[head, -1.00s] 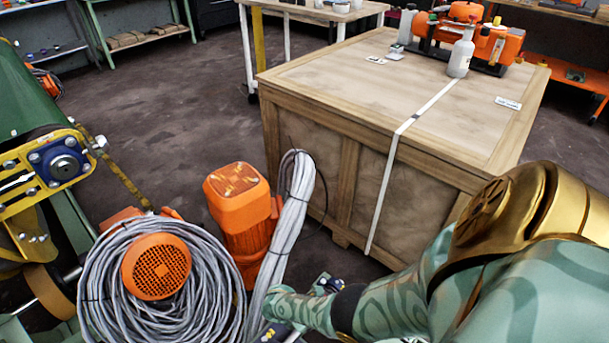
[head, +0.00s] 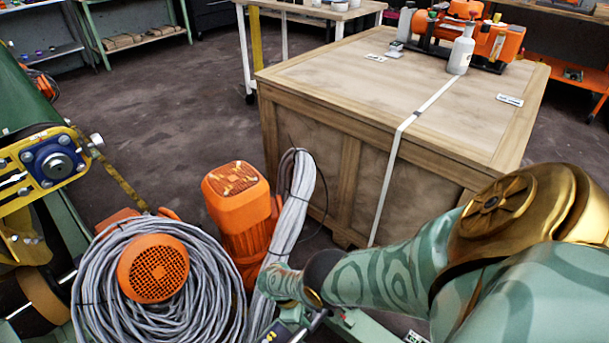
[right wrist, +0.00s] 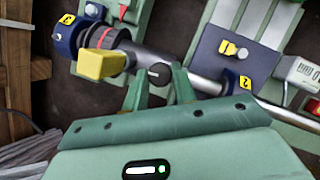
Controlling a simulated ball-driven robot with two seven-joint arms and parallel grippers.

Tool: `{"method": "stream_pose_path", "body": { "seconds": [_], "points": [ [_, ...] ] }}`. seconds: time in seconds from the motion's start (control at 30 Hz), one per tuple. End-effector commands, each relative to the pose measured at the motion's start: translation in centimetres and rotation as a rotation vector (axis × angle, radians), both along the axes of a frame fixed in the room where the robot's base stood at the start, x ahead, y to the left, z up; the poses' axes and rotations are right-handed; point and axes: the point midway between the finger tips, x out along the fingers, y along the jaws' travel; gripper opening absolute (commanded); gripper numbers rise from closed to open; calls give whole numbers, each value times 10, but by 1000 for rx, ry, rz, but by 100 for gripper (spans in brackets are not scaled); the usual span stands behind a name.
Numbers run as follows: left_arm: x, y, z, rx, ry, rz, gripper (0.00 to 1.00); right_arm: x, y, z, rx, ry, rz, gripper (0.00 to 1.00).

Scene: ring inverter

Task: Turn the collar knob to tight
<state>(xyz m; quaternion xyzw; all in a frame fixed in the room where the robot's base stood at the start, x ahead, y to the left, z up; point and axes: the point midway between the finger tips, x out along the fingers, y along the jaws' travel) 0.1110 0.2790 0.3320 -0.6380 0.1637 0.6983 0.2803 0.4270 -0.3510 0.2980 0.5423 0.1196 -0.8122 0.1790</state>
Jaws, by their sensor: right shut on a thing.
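In the right wrist view, the two green fingers of my right gripper (right wrist: 158,80) are shut on a small dark knob (right wrist: 160,73), whose round end shows between the fingertips. A yellow block (right wrist: 100,65) sits just left of it, by a dark collar with a red ring (right wrist: 101,38) on a grey metal bar (right wrist: 205,84). I cannot read a tight mark. In the head view, my right arm reaches down to the bottom centre, and its gripper is mostly hidden there. My left gripper is not in view.
Blue clamps with yellow labels (right wrist: 68,20) hold the bar at both sides. A coil of grey cable (head: 200,270) and an orange motor (head: 238,200) stand left of my right arm. A large wooden crate (head: 310,130) stands behind it. Open floor (head: 170,110) lies at the upper left.

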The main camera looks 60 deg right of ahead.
Motion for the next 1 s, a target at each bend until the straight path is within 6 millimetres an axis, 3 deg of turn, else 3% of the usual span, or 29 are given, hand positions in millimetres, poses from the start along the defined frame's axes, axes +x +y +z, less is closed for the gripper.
{"method": "stream_pose_path", "body": {
  "seconds": [0.73,0.77,0.8,0.83,1.0],
  "points": [
    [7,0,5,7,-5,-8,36,0,-1,0,0,-1,-92,4],
    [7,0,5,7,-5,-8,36,0,-1,0,0,-1,-92,32],
    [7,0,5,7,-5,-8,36,0,-1,0,1,-1,-91,44],
    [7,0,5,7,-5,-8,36,0,-1,0,1,-1,-91,49],
    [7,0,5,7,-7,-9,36,0,-1,0,0,-1,-90,49]
  ]
}}
